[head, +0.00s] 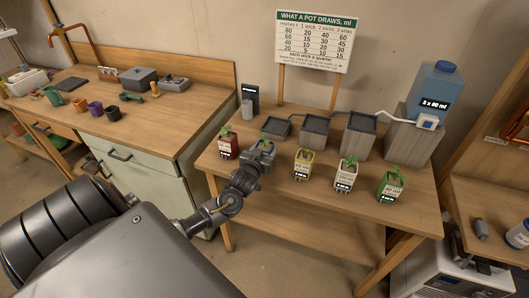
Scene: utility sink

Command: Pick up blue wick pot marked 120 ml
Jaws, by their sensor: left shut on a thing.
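The blue wick pot (268,145) stands second from the left in a row of potted plants on the wooden table, with a green sprout on top. My left gripper (262,156) comes in from the front and is shut on this pot. The gripper hides most of the pot and its label, so I cannot read the marking. I cannot tell whether the pot is lifted off the table. My right gripper is not in view.
A red pot (228,144) stands close to the left. Yellow (302,165), white (345,174) and green (390,185) pots stand to the right. Dark-topped blocks (314,131) stand behind. A blue water bottle (433,94) sits at the back right. A sign (315,41) stands behind.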

